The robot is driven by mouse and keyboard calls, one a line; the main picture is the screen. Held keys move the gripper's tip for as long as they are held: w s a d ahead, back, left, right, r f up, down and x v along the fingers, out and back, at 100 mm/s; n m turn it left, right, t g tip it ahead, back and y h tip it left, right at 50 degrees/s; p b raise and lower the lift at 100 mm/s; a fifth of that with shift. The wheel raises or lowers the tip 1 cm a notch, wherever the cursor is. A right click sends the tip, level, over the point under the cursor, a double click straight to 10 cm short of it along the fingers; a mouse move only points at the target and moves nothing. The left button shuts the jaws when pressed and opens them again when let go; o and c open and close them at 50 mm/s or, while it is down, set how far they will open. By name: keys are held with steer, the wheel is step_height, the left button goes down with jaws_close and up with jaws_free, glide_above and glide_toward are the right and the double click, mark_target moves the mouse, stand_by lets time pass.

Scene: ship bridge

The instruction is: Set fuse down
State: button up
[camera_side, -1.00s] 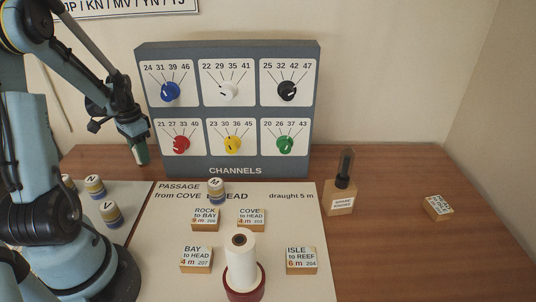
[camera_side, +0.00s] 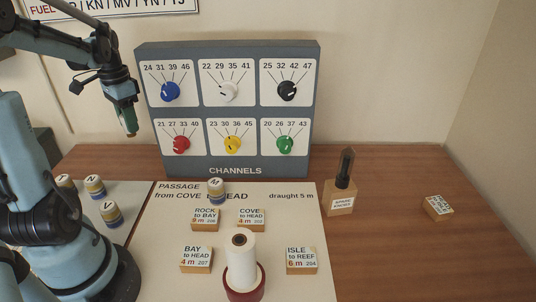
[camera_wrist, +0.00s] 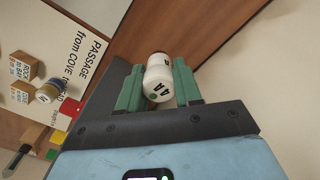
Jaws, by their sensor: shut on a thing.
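The fuse (camera_wrist: 158,80) is a small white cylinder marked "4A" on its near end. It sits between the two green fingers of my gripper (camera_wrist: 158,66), which are shut on it. In the side view my gripper (camera_side: 131,122) is in the air at the left of the CHANNELS panel, pointing down, above the back left of the table. The fuse is too small and too covered by the fingers to make out clearly there.
The CHANNELS panel (camera_side: 235,171) with coloured knobs stands at the back. Lettered jars (camera_side: 95,188) stand at left.

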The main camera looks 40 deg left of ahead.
steer(key=s+d+r+m, duration=0.9)
steer(key=s+d+r, duration=0.1)
steer(key=r, duration=0.3)
steer(key=w+d+f+m, duration=0.3)
steer(key=w+d, duration=0.7)
steer(key=d, duration=0.3)
steer(key=w+d+f+m, duration=0.2)
steer(key=w+d+f, duration=0.1)
steer(key=w+d, duration=0.75)
steer(key=s+d+f+m, duration=0.15)
steer(key=s+d, duration=0.25)
steer(key=d, duration=0.7)
steer(key=s+d+f, duration=0.3)
steer(key=d, duration=0.8)
steer(key=s+d+f+m, duration=0.15)
steer(key=s+d, duration=0.25)
steer(key=d, duration=0.7)
steer(key=shift+n, duration=0.4)
steer(key=w+a+f, duration=0.1)
steer(key=w+f, duration=0.1)
steer(key=w, duration=0.1)
steer(key=w+a+f, duration=0.1)
steer(key=w+f, duration=0.1)
steer(key=w, duration=0.2)
steer(key=w+a+f, duration=0.1)
steer(key=w+f, duration=0.2)
steer(key=shift+w, duration=0.3)
steer(key=shift+f, duration=2.05)
steer(key=shift+f, duration=0.1)
